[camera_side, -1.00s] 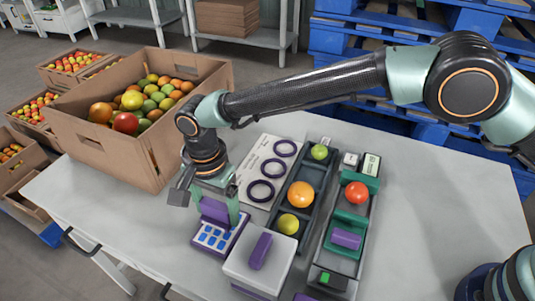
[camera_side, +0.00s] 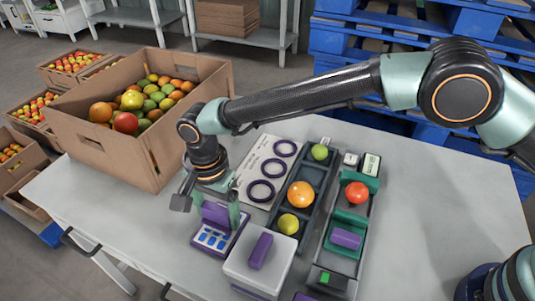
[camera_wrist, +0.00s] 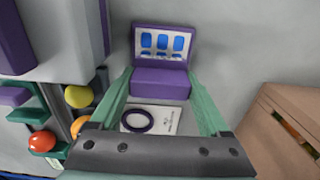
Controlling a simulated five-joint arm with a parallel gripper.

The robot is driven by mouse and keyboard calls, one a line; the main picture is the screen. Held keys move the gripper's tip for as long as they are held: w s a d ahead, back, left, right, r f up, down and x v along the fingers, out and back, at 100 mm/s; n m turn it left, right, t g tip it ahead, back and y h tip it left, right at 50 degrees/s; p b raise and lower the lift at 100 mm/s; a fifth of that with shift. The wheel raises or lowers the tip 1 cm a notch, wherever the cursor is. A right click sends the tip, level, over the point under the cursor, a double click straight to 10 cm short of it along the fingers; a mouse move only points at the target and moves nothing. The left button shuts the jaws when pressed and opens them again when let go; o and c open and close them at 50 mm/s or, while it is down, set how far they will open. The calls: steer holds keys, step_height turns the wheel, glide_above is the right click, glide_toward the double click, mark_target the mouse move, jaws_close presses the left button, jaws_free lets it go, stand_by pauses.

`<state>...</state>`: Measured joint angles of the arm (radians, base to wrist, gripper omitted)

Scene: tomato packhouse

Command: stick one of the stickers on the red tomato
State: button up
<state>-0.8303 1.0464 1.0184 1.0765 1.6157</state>
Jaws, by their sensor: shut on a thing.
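The red tomato (camera_side: 357,192) sits on the narrow grey station at the right, behind a green cradle; it also shows at the lower left of the wrist view (camera_wrist: 42,141). The blue stickers lie in rows on a white sheet in a purple-edged holder (camera_side: 222,252), also in the wrist view (camera_wrist: 135,45). My gripper (camera_wrist: 160,95) is at the back of this holder, its green fingers on either side of a purple block (camera_side: 215,213) and shut on it. I cannot tell whether the block is joined to the holder. A finger hides part of the sheet in the side view.
A white box with a purple handle (camera_side: 259,251) stands close to the right of the holder. A dark tray holds an orange tomato (camera_side: 301,195) and two greenish ones. A card with dark rings (camera_side: 250,208) lies behind. A cardboard crate (camera_side: 110,158) of tomatoes stands left.

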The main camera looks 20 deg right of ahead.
steer(key=shift+f, duration=0.5)
stand_by(0.9)
steer(key=shift+r, duration=3.5)
